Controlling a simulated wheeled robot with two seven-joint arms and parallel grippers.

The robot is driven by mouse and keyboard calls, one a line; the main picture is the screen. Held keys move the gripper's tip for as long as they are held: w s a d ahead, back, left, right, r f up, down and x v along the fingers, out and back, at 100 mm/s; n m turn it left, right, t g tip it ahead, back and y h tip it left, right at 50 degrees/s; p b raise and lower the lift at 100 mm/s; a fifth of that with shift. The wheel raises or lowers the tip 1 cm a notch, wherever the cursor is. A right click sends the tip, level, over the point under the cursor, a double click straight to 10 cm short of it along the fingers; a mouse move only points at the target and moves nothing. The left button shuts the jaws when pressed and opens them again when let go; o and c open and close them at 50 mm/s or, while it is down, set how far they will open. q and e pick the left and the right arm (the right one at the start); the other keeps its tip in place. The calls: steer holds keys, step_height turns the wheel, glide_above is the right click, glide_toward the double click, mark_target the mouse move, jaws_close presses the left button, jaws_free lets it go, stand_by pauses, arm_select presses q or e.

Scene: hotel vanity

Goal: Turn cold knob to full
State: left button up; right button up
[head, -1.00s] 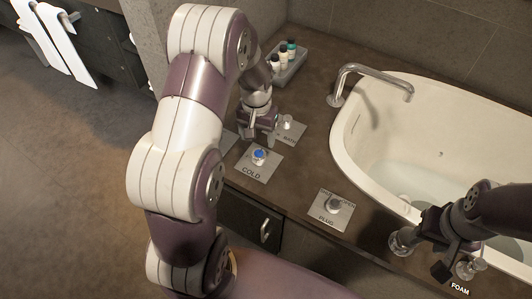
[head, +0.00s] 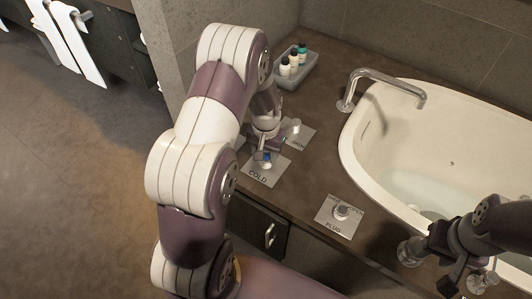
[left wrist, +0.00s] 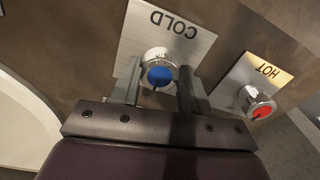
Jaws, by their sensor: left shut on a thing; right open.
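The cold knob has a chrome body and a blue cap with a dark pointer mark. It sits on a square plate marked COLD (head: 260,173). In the left wrist view the knob (left wrist: 158,73) is between the two fingers, and the plate (left wrist: 187,42) lies behind it. My left gripper (head: 264,152) points down at the knob and is shut on it; it also shows in the left wrist view (left wrist: 160,88). In the head view the gripper partly hides the knob. My right gripper (head: 462,275) is open at the lower right, near chrome fittings.
A hot knob (left wrist: 258,104) with a red cap stands beside the cold plate. A tray of small bottles (head: 297,72) stands behind.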

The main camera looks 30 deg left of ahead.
arm_select(q)
steer(key=shift+r+n+p, duration=0.2)
steer(key=shift+n+p, duration=0.4)
steer(key=shift+p, duration=0.1)
steer(key=shift+n+p, duration=1.05)
steer(key=shift+n, duration=0.15)
steer(key=n+p, duration=0.3)
steer(key=n, duration=0.1)
steer(key=shift+n, duration=0.3)
steer(key=n+p, duration=0.2)
steer(key=n, duration=0.3)
steer(key=shift+w, duration=0.1)
steer(key=shift+f+n+p, duration=0.15)
steer(key=shift+n+p, duration=0.65)
steer(key=shift+n, duration=1.5)
steer(key=o, duration=1.1)
steer(key=shift+c, duration=0.2)
